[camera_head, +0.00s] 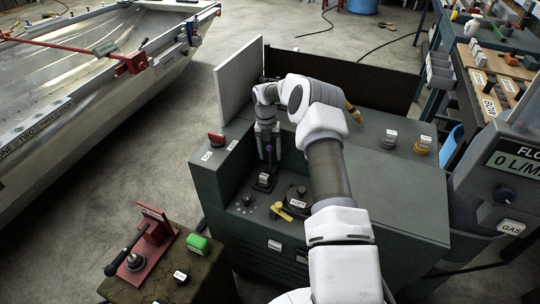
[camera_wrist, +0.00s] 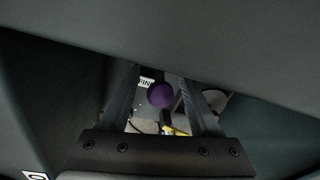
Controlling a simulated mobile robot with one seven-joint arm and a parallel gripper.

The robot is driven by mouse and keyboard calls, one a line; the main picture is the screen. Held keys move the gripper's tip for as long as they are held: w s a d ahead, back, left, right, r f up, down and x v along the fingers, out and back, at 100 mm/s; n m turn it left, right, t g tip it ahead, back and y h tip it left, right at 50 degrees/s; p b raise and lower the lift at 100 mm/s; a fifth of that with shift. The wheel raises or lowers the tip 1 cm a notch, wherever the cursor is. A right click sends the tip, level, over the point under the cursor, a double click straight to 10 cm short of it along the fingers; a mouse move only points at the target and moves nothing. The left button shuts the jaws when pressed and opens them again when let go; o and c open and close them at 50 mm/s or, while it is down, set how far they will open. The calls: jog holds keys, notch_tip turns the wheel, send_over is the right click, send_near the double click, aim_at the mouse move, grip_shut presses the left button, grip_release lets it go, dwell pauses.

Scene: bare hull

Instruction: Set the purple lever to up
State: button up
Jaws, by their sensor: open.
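The purple lever (camera_head: 268,149) stands on a small dark base in the recessed front part of the green cabinet, its knob partly hidden by my gripper. In the wrist view its round purple knob (camera_wrist: 160,95) shows between the two fingers. My gripper (camera_head: 267,152) points down over the lever with its fingers open on either side of the knob. In the wrist view the fingers of my gripper (camera_wrist: 160,82) stand apart with gaps beside the knob. I cannot tell if either finger touches it.
A yellow-handled valve (camera_head: 282,211) and a dark knob marked LOFT (camera_head: 297,197) sit close by on the right. A red switch (camera_head: 216,139) is on the cabinet's left ledge. A pale upright panel (camera_head: 238,80) rises behind. The cabinet's right top (camera_head: 390,190) is mostly clear.

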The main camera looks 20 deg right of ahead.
notch_tip(320, 180, up, 16)
jog(key=w+p, duration=0.1)
jog(key=shift+w+a, duration=0.3)
jog(key=shift+w, duration=0.05)
jog(key=shift+r, duration=0.1)
jog(key=shift+a, duration=0.1)
jog(key=c, duration=0.3)
jog(key=shift+a+b, duration=0.2)
jog(key=shift+b, duration=0.15)
jog(key=shift+c, duration=1.4)
jog(key=a+h+b, duration=0.1)
jog(key=b, duration=0.1)
jog(key=s+a+m+t+b, duration=0.1)
jog(key=a+b, duration=0.1)
jog(key=s+a+f+m+h+b, duration=0.1)
jog(key=b, duration=0.1)
jog(key=shift+a+h, duration=0.3)
grip_shut()
jog(key=s+a+m+t+h+b, duration=0.25)
jog(key=s+a+b, duration=0.2)
jog(key=b, duration=0.25)
jog(key=d+b+x, duration=0.1)
jog(key=b+x, duration=0.5)
jog(key=x, duration=0.6)
jog(key=shift+w+d, duration=0.3)
jog(key=shift+w, duration=0.1)
